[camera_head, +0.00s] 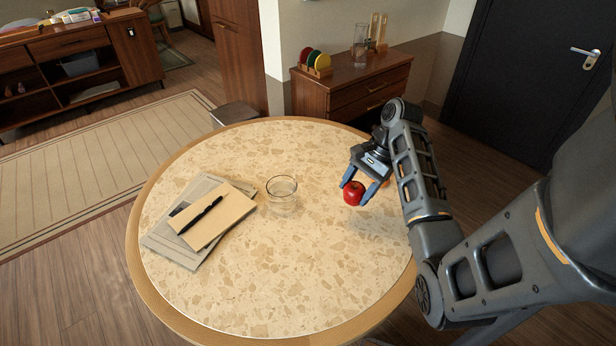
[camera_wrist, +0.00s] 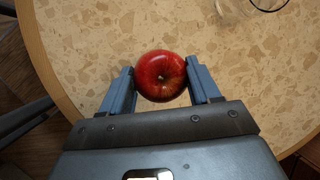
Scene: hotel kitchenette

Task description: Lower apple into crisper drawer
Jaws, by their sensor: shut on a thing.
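A red apple (camera_head: 353,192) is held between the blue fingers of my gripper (camera_head: 356,190), over the right part of the round table. In the wrist view the apple (camera_wrist: 160,76) sits between both fingertips of my gripper (camera_wrist: 161,82), stem side facing the camera. The fingers press on it from two sides. It appears to be at or just above the tabletop; I cannot tell if it touches. No crisper drawer or fridge is visible in either view.
The round speckled table (camera_head: 290,285) also bears a clear glass (camera_head: 282,194), papers and an envelope (camera_head: 215,222) with a black pen (camera_head: 200,215). A wooden cabinet (camera_head: 350,90) stands behind, and a dark door (camera_head: 530,85) at right. Bare tabletop lies in front of the glass.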

